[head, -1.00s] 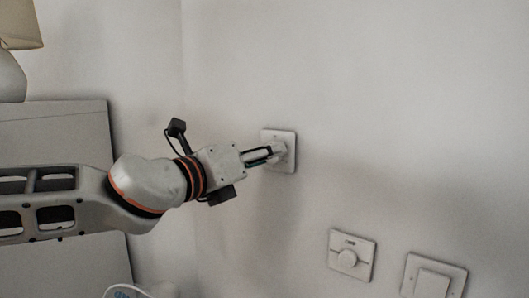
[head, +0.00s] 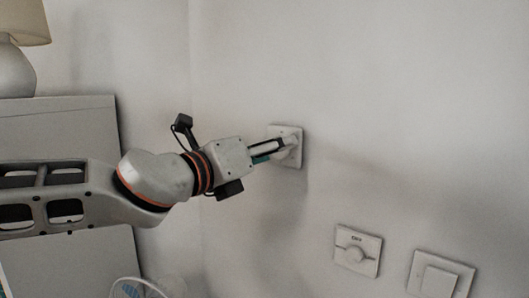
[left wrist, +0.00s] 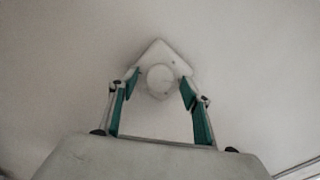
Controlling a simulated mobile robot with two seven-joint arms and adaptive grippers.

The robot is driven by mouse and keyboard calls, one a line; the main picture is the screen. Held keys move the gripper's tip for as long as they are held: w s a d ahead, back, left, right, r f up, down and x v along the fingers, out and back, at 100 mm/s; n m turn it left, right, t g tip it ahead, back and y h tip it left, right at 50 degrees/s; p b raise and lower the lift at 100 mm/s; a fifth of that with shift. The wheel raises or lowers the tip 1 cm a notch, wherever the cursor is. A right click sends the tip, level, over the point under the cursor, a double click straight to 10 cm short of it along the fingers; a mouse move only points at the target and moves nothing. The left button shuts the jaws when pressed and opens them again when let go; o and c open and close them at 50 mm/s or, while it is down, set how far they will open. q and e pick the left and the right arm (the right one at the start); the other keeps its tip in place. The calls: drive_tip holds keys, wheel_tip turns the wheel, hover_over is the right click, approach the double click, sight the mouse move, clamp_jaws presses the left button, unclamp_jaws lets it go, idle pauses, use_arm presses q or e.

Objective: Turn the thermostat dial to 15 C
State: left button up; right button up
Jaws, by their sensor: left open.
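A square white wall plate (head: 296,158) with a round white dial (head: 289,143) is on the wall near the middle of the head view. In the left wrist view the plate (left wrist: 155,52) appears as a diamond with the plain round dial (left wrist: 160,78) at its middle. No scale or numbers can be read on it. My left gripper (head: 272,150) points at this dial. Its green-padded fingers are open, one on each side of the dial, with gaps visible in the left wrist view (left wrist: 159,92). My right gripper is out of view.
A second plate (head: 370,266) with a round knob and a small unreadable label is lower right. A rocker switch plate (head: 465,275) is beside it. A lamp (head: 14,72) stands on a pale cabinet (head: 70,110) at left. A fan-like object (head: 130,289) is below my arm.

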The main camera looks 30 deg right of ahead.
use_arm(q)
drive_tip(key=v, duration=1.2)
